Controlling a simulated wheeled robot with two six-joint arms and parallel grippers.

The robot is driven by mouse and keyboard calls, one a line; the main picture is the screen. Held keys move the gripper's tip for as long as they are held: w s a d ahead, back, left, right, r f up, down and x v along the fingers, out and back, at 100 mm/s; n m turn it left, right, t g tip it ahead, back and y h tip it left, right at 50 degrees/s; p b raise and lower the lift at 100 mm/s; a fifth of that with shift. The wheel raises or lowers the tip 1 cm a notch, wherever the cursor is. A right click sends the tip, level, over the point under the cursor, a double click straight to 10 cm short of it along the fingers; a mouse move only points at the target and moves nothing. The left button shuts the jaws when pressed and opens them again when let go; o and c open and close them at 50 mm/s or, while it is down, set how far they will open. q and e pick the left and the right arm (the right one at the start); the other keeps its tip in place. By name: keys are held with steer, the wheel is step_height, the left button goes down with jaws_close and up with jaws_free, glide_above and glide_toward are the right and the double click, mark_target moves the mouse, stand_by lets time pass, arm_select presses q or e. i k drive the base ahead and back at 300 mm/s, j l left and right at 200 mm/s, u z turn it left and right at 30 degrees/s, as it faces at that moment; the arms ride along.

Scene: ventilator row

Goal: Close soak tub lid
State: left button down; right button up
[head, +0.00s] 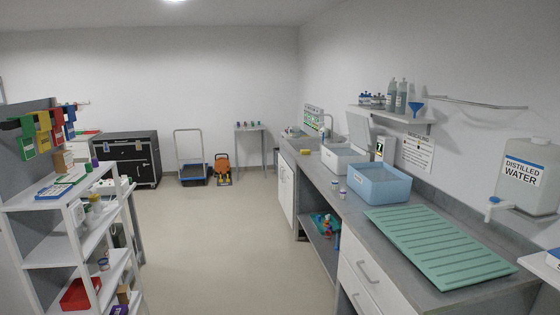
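A white tub (340,163) stands on the grey counter along the right wall. A pale grey-white panel that looks like its lid (359,130) stands upright at its back right, so the tub appears open. A light blue open tub (379,188) sits in front of it, nearer to me; no lid shows on it. I cannot read any label naming the soak tub. Neither of my grippers is in view.
A green ribbed mat (438,247) covers the near counter (372,236). A timer-like box (384,150) stands behind the tubs, and small cups (339,190) stand at the counter's front edge. Shelving (60,239) lines the left. The floor (220,240) between is clear.

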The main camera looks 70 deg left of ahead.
mark_target(358, 125)
steer(key=u, duration=1.9)
steer(key=i+j, duration=0.25)
steer(key=i, duration=0.25)
steer(key=i+j, duration=0.25)
steer(key=i, duration=0.2)
steer(key=i+j, duration=0.25)
steer(key=i, duration=0.25)
steer(key=i+j, duration=0.25)
steer(key=i, duration=0.2)
steer(key=i+j, duration=0.25)
steer(key=i, duration=0.25)
steer(key=i+j, duration=0.25)
steer(key=i, duration=0.25)
steer(key=i+j, duration=0.25)
steer(key=i, duration=0.2)
